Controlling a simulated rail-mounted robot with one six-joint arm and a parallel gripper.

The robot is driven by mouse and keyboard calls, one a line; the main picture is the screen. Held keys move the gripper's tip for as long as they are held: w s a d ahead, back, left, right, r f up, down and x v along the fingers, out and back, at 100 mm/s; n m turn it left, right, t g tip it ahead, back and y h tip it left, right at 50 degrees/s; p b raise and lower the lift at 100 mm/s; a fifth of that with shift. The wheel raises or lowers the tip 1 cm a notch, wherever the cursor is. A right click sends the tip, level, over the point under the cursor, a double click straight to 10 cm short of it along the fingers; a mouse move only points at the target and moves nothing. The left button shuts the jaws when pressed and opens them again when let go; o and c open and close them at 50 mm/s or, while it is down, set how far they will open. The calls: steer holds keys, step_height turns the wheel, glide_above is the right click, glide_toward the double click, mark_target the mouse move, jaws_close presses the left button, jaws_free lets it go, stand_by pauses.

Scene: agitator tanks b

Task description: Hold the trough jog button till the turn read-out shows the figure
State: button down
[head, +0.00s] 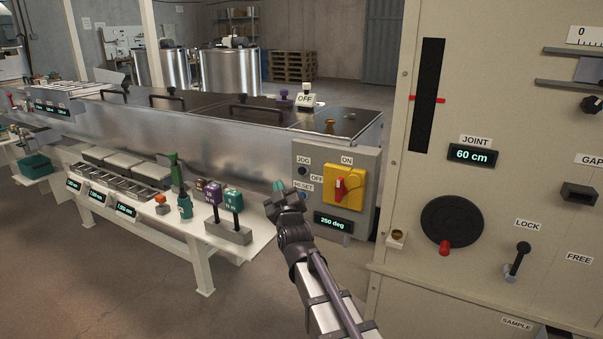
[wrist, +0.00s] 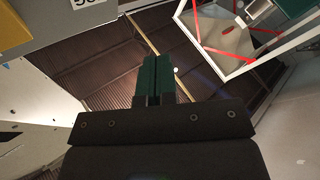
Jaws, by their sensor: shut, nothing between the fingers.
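The trough control box (head: 311,210) is on the end of a long steel trough. Its jog button (head: 303,171) is a dark round knob beside the JOG label, at upper left of the box. The turn read-out (head: 333,222) on the lower part shows 250 deg. A RESET label and a blue button (head: 302,196) sit under the jog button. My gripper (head: 280,188) is shut and empty, in front of the box's lower left edge, below and left of the jog button. In the wrist view my gripper's green fingers (wrist: 154,80) are together. The jog button is not seen there.
A yellow switch plate with a red handle (head: 341,187) is right of the buttons. A low bench (head: 195,240) with weights and bottles stands left of my arm. A large beige panel (head: 400,225) with a JOINT read-out of 60 cm stands at right.

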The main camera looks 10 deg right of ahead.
mark_target(299, 174)
steer(key=shift+w+d, duration=1.45)
steer(key=shift+w, duration=0.2)
steer(key=shift+w+d, duration=1.45)
steer(key=shift+w, duration=0.15)
steer(key=shift+w+d, duration=0.3)
steer(key=shift+w+d, duration=0.3)
steer(key=shift+w, duration=0.05)
steer(key=shift+s+a, duration=0.1)
stand_by(0.8)
steer(key=shift+s+a, duration=0.5)
steer(key=shift+s, duration=0.05)
steer(key=s+a, duration=0.1)
steer(key=s, duration=0.1)
steer(key=s+a, duration=0.1)
steer(key=a, duration=0.1)
steer(key=shift+s+a, duration=0.15)
steer(key=shift+s, duration=0.2)
